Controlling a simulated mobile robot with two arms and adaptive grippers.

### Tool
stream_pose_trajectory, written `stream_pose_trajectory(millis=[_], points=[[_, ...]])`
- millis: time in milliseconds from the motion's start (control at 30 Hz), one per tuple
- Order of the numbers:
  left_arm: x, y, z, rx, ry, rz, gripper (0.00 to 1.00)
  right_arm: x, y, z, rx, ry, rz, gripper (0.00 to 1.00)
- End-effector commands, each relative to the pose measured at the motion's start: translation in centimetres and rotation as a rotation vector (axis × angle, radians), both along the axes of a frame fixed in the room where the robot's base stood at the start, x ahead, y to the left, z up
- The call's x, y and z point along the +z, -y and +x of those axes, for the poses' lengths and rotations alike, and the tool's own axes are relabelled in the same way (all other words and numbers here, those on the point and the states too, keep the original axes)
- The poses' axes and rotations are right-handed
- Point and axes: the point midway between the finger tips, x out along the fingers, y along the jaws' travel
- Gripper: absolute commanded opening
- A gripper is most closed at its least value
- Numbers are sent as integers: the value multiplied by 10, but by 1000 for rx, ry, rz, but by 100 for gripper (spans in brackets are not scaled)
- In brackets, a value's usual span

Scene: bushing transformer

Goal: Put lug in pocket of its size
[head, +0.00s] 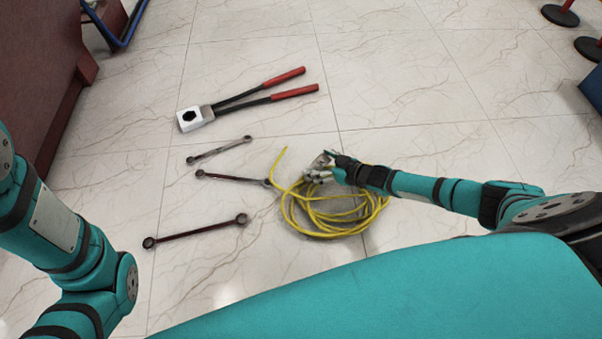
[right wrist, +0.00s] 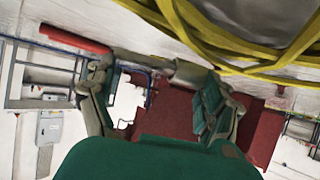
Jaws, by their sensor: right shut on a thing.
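My right gripper (head: 320,168) is over the upper edge of a coiled yellow cable (head: 378,206). In the right wrist view its two fingers stand on either side of a small grey piece (right wrist: 188,73), perhaps the lug; I cannot tell its exact form. The yellow cable (right wrist: 190,32) passes close above the fingers in that view. A long tool with red handles (head: 292,92) and a white head (head: 187,125) with a dark hole lies on the floor at upper left. No pocket is clearly identifiable. My left gripper is out of frame; only its arm shows.
Three wrenches lie left of the cable: a small one (head: 220,150), a middle one (head: 232,178) and a longer one (head: 195,231). The tiled floor (head: 420,90) is clear at upper right. A dark red cabinet (head: 40,70) stands at left. Post bases (head: 560,15) stand at far right.

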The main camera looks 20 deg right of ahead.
Motion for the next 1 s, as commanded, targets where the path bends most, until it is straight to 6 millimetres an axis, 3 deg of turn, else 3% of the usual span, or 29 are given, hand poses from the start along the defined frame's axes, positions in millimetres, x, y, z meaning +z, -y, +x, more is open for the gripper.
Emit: stream_pose_trajectory(millis=[200, 400, 533, 667, 767, 900, 1000], points=[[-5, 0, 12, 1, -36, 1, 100, 4, 34, 10, 1, 2, -1, 50], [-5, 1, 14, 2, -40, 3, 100, 4, 43, 12, 1, 1, 3, 50], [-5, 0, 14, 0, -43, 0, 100, 7, 38, 11, 3, 0, 6, 50], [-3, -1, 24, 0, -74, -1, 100, 23, 8, 9, 10, 0, 12, 50], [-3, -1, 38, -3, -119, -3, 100, 50, -33, 6, 19, 2, 16, 50], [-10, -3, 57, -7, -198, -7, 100, 112, -90, 1, 17, 6, 13, 50], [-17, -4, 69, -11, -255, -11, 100, 165, -118, -2, -1, 9, 9, 50]])
